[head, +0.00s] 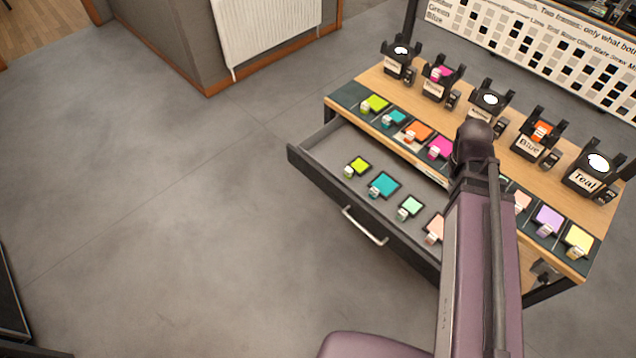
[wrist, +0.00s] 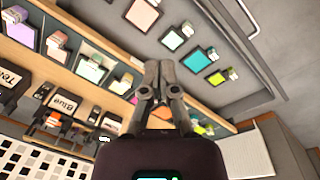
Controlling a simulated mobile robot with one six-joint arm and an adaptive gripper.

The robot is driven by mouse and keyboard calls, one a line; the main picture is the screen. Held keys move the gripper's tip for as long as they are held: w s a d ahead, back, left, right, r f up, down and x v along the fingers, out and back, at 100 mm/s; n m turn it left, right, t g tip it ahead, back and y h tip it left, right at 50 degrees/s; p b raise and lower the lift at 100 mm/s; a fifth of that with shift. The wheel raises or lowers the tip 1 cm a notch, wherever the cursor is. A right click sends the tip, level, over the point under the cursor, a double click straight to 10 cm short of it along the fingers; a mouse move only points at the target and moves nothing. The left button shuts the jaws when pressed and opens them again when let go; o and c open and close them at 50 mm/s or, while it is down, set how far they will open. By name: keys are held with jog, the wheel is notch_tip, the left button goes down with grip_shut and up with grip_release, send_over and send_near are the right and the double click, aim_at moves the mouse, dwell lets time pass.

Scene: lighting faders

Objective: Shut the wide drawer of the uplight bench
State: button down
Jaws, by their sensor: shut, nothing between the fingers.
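The wide drawer (head: 330,150) of the uplight bench (head: 372,78) stands open, pulled out toward the lower left in the head view. Its dark front carries a pale bar handle (head: 365,226). Several coloured gel swatches lie inside, among them a teal one (head: 384,185). In the wrist view the open drawer (wrist: 232,62) fills the upper right. My gripper (wrist: 161,66) shows there with its fingers together and empty, in front of the bench and drawer. In the head view my arm reaches over the drawer's right part and hides it, and the gripper cannot be made out.
Several labelled black lamp holders (head: 490,100) stand on the wooden top, with a row of swatches along its front edge. A lettered chart board (head: 545,50) stands behind. A radiator (head: 268,35) hangs on the wall at the back. The grey floor (head: 180,220) left of the drawer is clear.

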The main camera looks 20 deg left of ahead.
jog(key=w+a+f+n+t+h+b, duration=0.1)
jog(key=w+a+f+n+t+b, duration=0.1)
jog(key=a+f+n+b, duration=0.7)
jog(key=w+a+f+n+t+h+b, duration=0.15)
jog(key=a+f+n+b, duration=0.35)
jog(key=a, duration=0.8)
jog(key=s+a+f+n+t+b, duration=0.1)
jog(key=s+a+f+n+b, duration=0.1)
jog(key=a, duration=0.5)
jog(key=s+a+f+n+t+b, duration=0.2)
jog(key=a+f+n+b, duration=0.1)
jog(key=a+n+b, duration=0.2)
jog(key=s+a+f+n+t+b, duration=0.1)
jog(key=a+n+b, duration=0.3)
jog(key=a, duration=0.7)
jog(key=shift+s+a+f+n, duration=0.2)
jog(key=shift+s+f+n, duration=0.5)
jog(key=shift+n, duration=0.5)
jog(key=shift+f+b, duration=0.1)
jog(key=shift+b, duration=0.25)
